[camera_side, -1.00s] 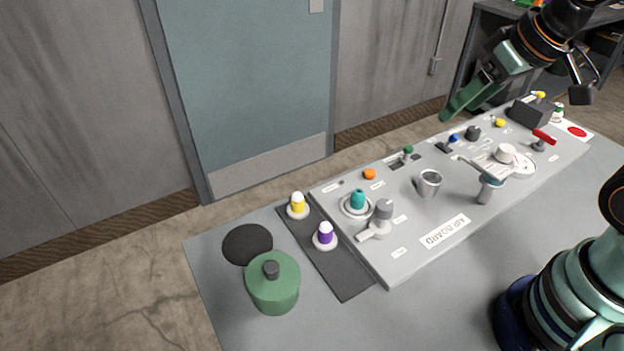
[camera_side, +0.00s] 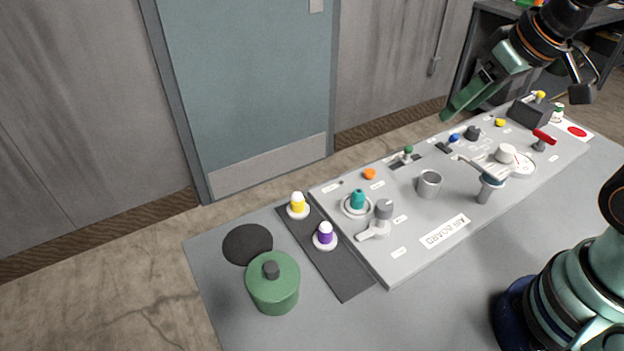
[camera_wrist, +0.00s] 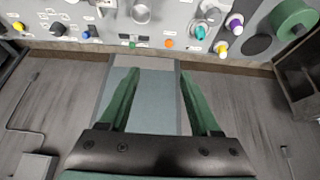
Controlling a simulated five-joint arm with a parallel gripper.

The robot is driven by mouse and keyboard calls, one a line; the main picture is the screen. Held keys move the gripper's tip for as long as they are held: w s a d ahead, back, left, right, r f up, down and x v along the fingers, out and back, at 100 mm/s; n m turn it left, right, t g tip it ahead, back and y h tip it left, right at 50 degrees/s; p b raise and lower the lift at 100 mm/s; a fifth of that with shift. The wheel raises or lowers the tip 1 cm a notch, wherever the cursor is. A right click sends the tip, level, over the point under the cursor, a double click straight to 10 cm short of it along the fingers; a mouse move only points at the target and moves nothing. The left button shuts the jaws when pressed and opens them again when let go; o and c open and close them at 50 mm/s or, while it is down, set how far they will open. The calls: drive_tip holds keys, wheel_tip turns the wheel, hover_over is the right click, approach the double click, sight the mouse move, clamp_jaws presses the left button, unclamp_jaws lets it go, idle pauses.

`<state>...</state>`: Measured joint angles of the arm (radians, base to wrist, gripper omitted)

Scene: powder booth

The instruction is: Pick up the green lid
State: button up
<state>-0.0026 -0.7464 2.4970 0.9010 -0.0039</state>
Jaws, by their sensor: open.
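The green lid (camera_side: 272,267) has a dark grey knob and sits on top of a green pot (camera_side: 274,298) at the table's front left. The pot with its lid also shows at the upper right of the wrist view (camera_wrist: 293,17). My gripper (camera_side: 462,108) is raised over the far side of the grey board, well away to the right of the lid. In the wrist view its two green fingers (camera_wrist: 160,88) are spread apart with nothing between them.
A dark round pad (camera_side: 247,244) lies beside the pot. A dark mat (camera_side: 339,276) holds a yellow and a purple capped piece. The grey board (camera_side: 405,262) carries several knobs, a cup (camera_side: 429,184) and levers. Bare table lies in front of the board.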

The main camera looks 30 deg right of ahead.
drive_tip(key=w+a+n+g+y, duration=0.1)
drive_tip(key=w+a+n+g, duration=0.15)
drive_tip(key=a+n, duration=0.45)
drive_tip(key=n+g+h, duration=0.1)
drive_tip(key=n+g, duration=0.2)
drive_tip(key=n, duration=1.1)
hover_over(271, 266)
wheel_tip(271, 266, down, 6)
drive_tip(key=f, duration=0.6)
drive_tip(key=shift+s+d+f, duration=0.25)
drive_tip(key=shift+w+a+f, duration=0.15)
drive_tip(key=shift+f, duration=1.3)
drive_tip(key=shift+w+a+f, duration=0.1)
drive_tip(key=shift+f, duration=1.35)
clamp_jaws()
